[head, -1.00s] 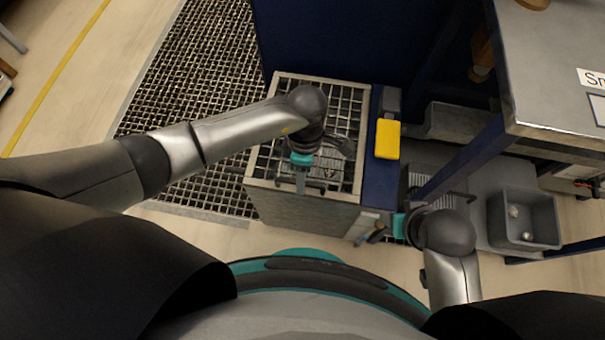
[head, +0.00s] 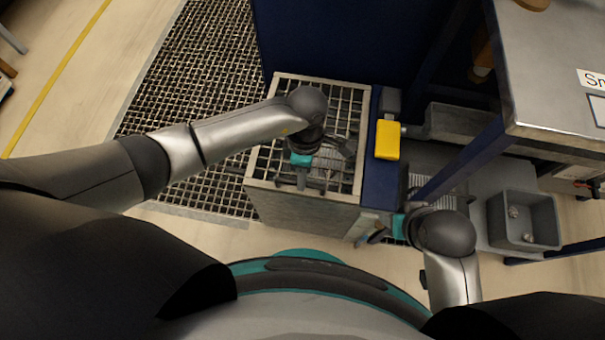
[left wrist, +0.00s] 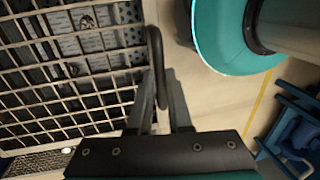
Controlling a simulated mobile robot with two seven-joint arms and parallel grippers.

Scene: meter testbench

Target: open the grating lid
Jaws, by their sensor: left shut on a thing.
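The grating lid (head: 345,100) is a metal grid in a pale frame, lying flat on top of a box-shaped metal cabinet (head: 300,211). My left gripper (head: 301,184) is over the lid's near edge. In the left wrist view, its fingers (left wrist: 162,112) are shut on the lid's dark curved handle (left wrist: 157,62), beside the grid (left wrist: 70,70). In the head view the gripper hides most of the handle. My right gripper (head: 372,236) is low beside the cabinet's near right corner, apart from the lid; its finger gap is too small to judge.
A yellow box (head: 387,139) stands on the blue panel just right of the lid. A blue wall (head: 340,40) rises behind. A floor grating (head: 190,85) lies left of the cabinet.

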